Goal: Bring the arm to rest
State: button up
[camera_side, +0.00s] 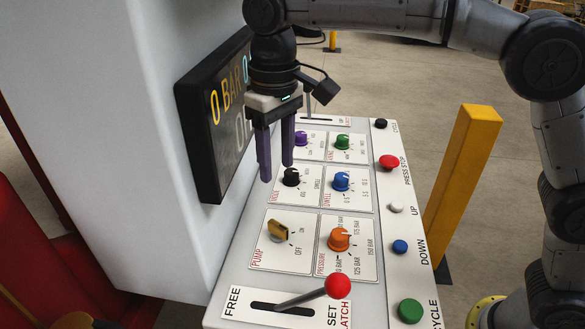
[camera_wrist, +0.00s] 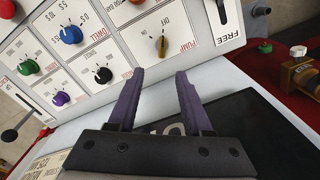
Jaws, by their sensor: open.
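My gripper (camera_side: 276,172) hangs over the upper left part of the control panel in the side view, its two purple fingers pointing down. The fingers are apart with nothing between them. They also show in the wrist view (camera_wrist: 160,76), spread open above the panel's edge. In the side view the fingertips appear close to the black knob (camera_side: 291,177) and the purple knob (camera_side: 301,138); the exact height above the panel is hard to tell. The control panel (camera_side: 240,275) carries these knobs on white plates.
The display (camera_side: 215,115), reading 0 BAR, stands just left of my gripper. The panel also has an orange knob (camera_side: 339,239), a blue knob (camera_side: 341,181), a red-tipped lever (camera_side: 338,286) and a column of push buttons. A yellow post (camera_side: 465,165) stands at right.

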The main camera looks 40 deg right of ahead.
jog(key=s+d+r+m+t, duration=0.1)
jog(key=s+d+r+t, duration=0.1)
jog(key=s+d+r, duration=0.45)
jog(key=s+d+r+m+t, duration=0.15)
jog(key=s+d, duration=0.25)
jog(key=d, duration=0.6)
jog(key=s+d+f+t, duration=0.2)
jog(key=s+d+f, duration=0.4)
jog(key=s+f, duration=0.6)
jog(key=shift+s+d+f, duration=0.2)
jog(key=shift+s+f, duration=0.05)
jog(key=shift+s, duration=0.55)
